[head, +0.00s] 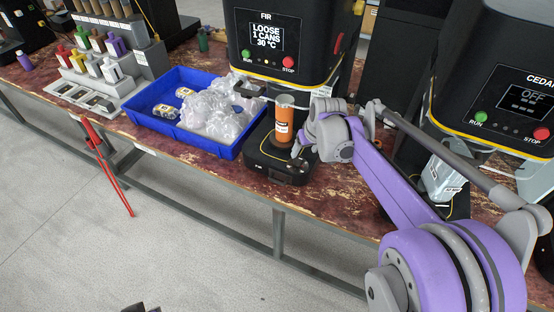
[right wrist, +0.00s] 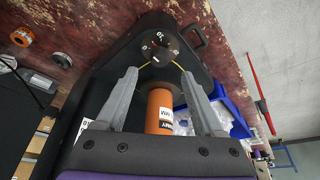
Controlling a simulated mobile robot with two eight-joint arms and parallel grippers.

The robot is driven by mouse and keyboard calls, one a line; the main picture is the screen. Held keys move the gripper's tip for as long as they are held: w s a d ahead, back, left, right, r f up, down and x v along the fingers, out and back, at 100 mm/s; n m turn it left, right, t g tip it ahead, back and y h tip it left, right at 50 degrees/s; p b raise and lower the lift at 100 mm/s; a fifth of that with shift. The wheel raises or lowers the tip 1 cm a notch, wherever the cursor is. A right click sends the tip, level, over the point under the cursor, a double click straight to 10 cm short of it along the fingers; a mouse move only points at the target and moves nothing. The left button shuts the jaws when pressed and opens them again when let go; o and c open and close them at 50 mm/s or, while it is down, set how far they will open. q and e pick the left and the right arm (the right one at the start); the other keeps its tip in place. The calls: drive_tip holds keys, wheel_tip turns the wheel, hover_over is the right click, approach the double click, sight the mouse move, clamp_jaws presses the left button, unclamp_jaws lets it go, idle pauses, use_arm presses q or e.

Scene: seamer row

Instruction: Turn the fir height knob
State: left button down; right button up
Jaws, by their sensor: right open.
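The fir machine (head: 285,40) is black, with a screen reading FIR, LOOSE, 1 CANS, 30 °C. Its black base (head: 278,172) juts forward and holds an upright orange can (head: 285,125). In the right wrist view the round black height knob (right wrist: 158,48) with white marks sits on the base, beyond the orange can (right wrist: 159,108). In the head view I cannot make the knob out clearly beside my gripper. My right gripper (head: 299,150) is open above the base's right front; its fingers (right wrist: 161,73) stand apart with the knob just past their tips. Contact does not show.
A blue bin (head: 188,140) with clear plastic and cans stands left of the base. A grey rack (head: 105,75) with coloured handles is farther left. The cedar machine (head: 500,95), showing OFF, is at right. Red tongs-like handles (head: 108,165) hang at the table's front edge.

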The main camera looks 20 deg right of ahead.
sight(298, 158)
drive_tip(key=x, duration=0.8)
drive_tip(key=shift+w+b, duration=0.3)
drive_tip(key=shift+w, duration=0.1)
clamp_jaws()
